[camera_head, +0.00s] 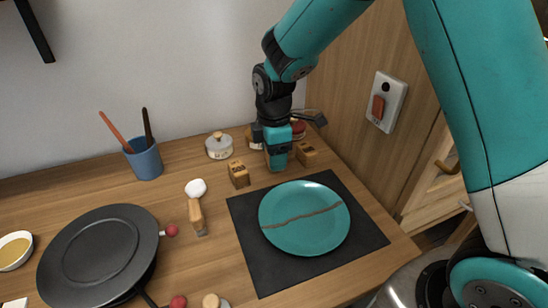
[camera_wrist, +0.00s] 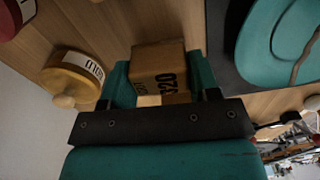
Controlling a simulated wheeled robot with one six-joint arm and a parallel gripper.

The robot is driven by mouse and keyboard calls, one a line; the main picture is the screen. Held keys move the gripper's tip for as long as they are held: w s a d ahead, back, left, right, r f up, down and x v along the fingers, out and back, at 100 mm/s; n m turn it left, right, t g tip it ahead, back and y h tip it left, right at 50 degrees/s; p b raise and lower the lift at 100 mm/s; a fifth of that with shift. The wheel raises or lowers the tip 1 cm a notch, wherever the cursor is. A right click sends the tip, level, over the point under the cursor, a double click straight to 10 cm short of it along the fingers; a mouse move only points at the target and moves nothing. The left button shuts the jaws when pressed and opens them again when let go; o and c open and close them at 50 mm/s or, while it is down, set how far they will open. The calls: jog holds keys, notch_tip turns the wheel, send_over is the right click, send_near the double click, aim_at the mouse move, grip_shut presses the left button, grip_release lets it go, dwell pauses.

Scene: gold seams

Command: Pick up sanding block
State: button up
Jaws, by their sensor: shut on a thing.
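My gripper (camera_head: 278,152) reaches down at the back of the table, near the wooden side wall. Its teal fingers are shut on a wooden sanding block (camera_wrist: 158,58). In the wrist view the block sits between the fingers, with dark printing that looks like "320" on one face. In the head view the gripper hides most of this block. I cannot tell whether it rests on the table or is slightly raised. Two similar wooden blocks stand apart from it, one to the left (camera_head: 239,174) and one to the right (camera_head: 306,154).
A lidded pot (camera_head: 219,148) stands left of the gripper, and a red-topped one (camera_head: 298,129) behind it. A teal plate (camera_head: 304,232) with a brown seam lies on a black mat (camera_head: 255,262) in front. A blue cup (camera_head: 146,163) and a dark round pan (camera_head: 92,255) are further left.

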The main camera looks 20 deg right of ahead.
notch_tip(320, 180, up, 19)
jog(key=shift+f, duration=0.2)
jog(key=shift+o, duration=0.4)
jog(key=shift+p, duration=0.4)
